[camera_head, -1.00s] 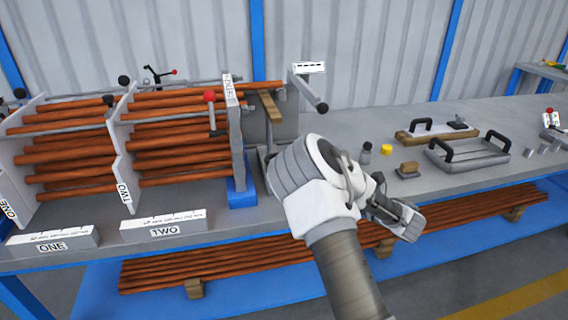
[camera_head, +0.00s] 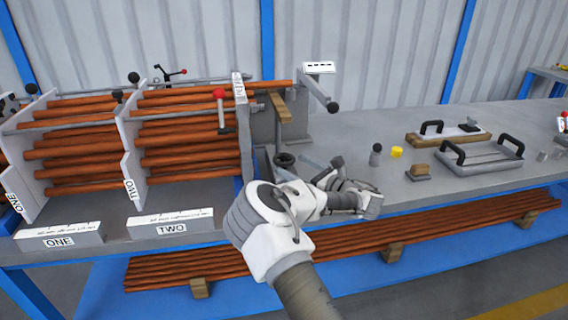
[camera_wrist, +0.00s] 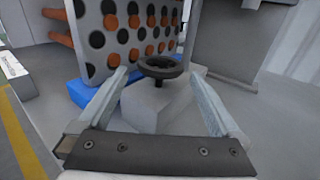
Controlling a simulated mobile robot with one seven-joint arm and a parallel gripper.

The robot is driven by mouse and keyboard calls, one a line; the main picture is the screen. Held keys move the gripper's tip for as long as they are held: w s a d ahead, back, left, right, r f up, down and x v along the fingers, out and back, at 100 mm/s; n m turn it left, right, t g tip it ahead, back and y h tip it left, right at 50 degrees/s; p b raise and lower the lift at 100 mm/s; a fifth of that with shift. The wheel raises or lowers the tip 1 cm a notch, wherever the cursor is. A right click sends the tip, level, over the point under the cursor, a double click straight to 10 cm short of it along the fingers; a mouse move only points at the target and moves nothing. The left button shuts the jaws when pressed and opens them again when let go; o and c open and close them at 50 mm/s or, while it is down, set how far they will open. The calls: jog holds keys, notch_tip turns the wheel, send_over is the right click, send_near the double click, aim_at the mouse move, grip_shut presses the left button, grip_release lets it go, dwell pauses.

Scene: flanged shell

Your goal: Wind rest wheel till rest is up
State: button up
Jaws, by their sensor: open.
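The rest wheel is a small dark handwheel (camera_wrist: 160,67) on top of a grey block (camera_wrist: 155,105) in the wrist view. It also shows in the head view (camera_head: 285,159), just beyond my wrist. My gripper (camera_wrist: 164,80) is open, with one finger at each side of the wheel in the picture. Nothing is between the fingers that I can see touching them; the wheel looks farther off than the fingertips. In the head view my gripper (camera_head: 352,190) is low over the bench, right of the wheel. A wooden-topped bar (camera_head: 279,106) stands behind the wheel.
A perforated plate (camera_wrist: 125,35) with copper tubes in some holes stands beside the wheel on a blue base (camera_wrist: 92,92). A red-knobbed lever (camera_head: 220,105) is left of it. Tray (camera_head: 481,155), yellow cap (camera_head: 396,152) and wooden block (camera_head: 418,172) lie to the right.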

aim_at(284, 160)
jog(key=x, duration=0.5)
jog(key=shift+b, duration=0.3)
jog(key=c, duration=1.2)
